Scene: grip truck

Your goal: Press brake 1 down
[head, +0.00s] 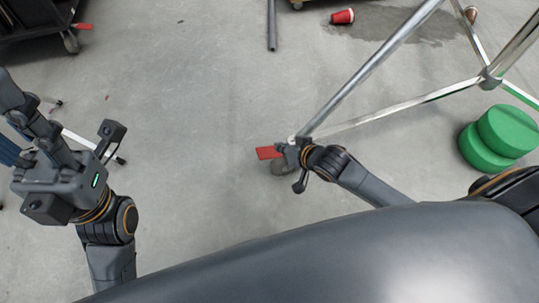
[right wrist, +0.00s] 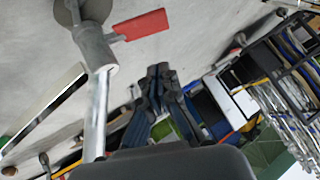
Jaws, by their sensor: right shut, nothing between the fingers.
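A red brake pedal (head: 268,152) sticks out to the left beside a caster wheel (head: 281,168) at the near corner of a metal-framed truck (head: 370,68). I see no number on it. The pedal (right wrist: 142,24) also shows at the top of the right wrist view, beside the truck's post. My right gripper (head: 300,172) is close to this corner, just right of the pedal, and partly hidden by its own wrist. Its fingers (right wrist: 160,78) are shut and empty, apart from the pedal in the picture. My left gripper (head: 28,115) is at the far left, away from the pedal; its fingertips are unclear.
Green round pads (head: 500,138) lie at the right. A red cup (head: 342,17) lies on the floor beyond, near a dark wet patch. A dark cart (head: 35,20) with another red pedal (head: 83,26) stands at the top left. The middle floor is clear.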

